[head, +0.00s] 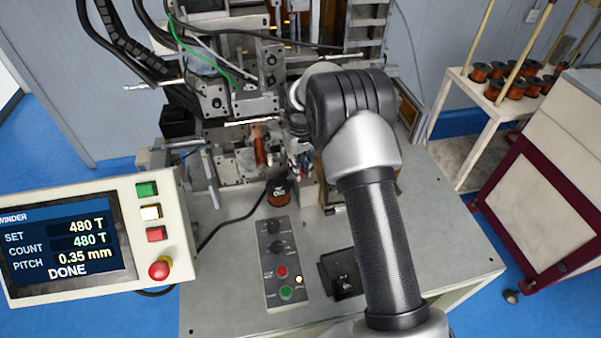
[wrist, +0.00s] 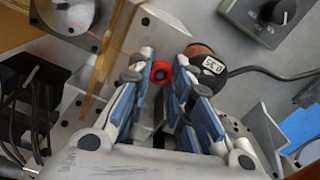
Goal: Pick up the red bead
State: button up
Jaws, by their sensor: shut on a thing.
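The red bead (wrist: 161,72) is a small ring with a dark centre, seen in the wrist view between the tips of my gripper (wrist: 163,75). The blue-padded fingers close on it from both sides. I cannot tell whether the bead touches the surface beneath. In the head view my arm hides most of the gripper, and I cannot make out the bead there.
A switch box (head: 281,262), a black holder (head: 340,275) and the winder's display panel (head: 85,245) are nearby. The winding machine (head: 235,95) rises behind.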

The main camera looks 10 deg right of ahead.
jog(key=shift+r, duration=0.1)
notch_tip(320, 180, up, 20)
jog(key=p, duration=0.2)
dwell(0.5)
jog(key=n+b, duration=0.2)
jog(key=b, duration=1.2)
send_over(304, 222)
notch_tip(304, 222, down, 24)
jog(key=shift+r, duration=0.15)
jog(key=shift+f+b, duration=2)
jog(key=shift+f, duration=0.45)
jog(key=shift+f, duration=0.1)
